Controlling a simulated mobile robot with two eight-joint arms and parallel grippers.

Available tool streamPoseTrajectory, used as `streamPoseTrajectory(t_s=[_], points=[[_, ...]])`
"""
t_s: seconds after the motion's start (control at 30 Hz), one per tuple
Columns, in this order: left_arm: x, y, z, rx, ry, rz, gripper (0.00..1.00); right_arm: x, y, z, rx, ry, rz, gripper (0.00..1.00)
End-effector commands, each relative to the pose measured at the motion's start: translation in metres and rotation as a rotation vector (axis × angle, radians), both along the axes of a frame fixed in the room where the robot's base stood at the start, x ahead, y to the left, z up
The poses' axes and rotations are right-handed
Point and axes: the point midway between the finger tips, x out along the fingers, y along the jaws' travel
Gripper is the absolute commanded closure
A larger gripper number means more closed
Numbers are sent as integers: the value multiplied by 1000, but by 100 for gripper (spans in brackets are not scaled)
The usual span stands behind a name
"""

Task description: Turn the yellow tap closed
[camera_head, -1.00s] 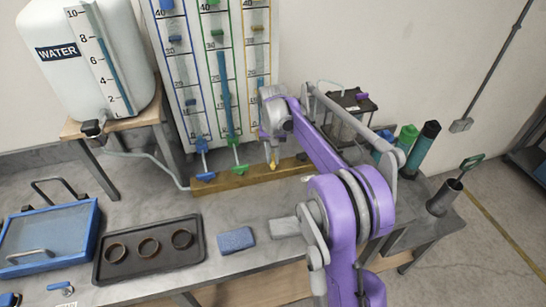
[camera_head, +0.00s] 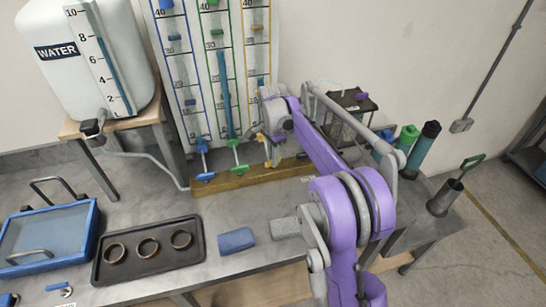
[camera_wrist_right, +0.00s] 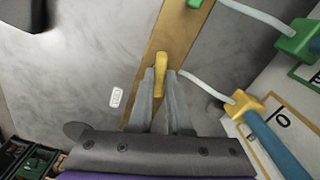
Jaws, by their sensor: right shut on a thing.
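The yellow tap (camera_wrist_right: 160,73) sits on the wooden beam, and its handle lies between the two grey fingertips of my right gripper (camera_wrist_right: 160,82) in the wrist view. The gripper is shut on this handle. In the wrist view the handle runs roughly along the beam. In the head view the yellow tap (camera_head: 275,157) shows only in part below the yellow-framed gauge, with my right wrist in front of it. My left gripper is not in view.
The green tap (camera_head: 239,169) and blue tap (camera_head: 205,177) stand left along the wooden beam (camera_head: 240,181). A black tray (camera_head: 150,271) with three rings, a blue sponge (camera_head: 236,240) and a blue-framed box (camera_head: 48,240) lie on the bench. A water tank (camera_head: 95,55) stands behind.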

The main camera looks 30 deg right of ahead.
Motion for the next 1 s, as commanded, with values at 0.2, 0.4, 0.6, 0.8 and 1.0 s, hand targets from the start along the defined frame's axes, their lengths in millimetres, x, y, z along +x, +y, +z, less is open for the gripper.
streamPoseTrajectory(t_s=[0.2,0.4,0.6,0.8,1.0], points=[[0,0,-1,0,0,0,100,0,0,0,0,-1,-158,100],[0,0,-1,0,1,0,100,0,0,0,0,-1,-255,100],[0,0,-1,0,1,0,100,0,0,0,0,-1,-304,100],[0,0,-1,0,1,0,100,0,0,0,0,-1,-319,100],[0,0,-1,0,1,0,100,0,0,0,0,-1,-319,100]])
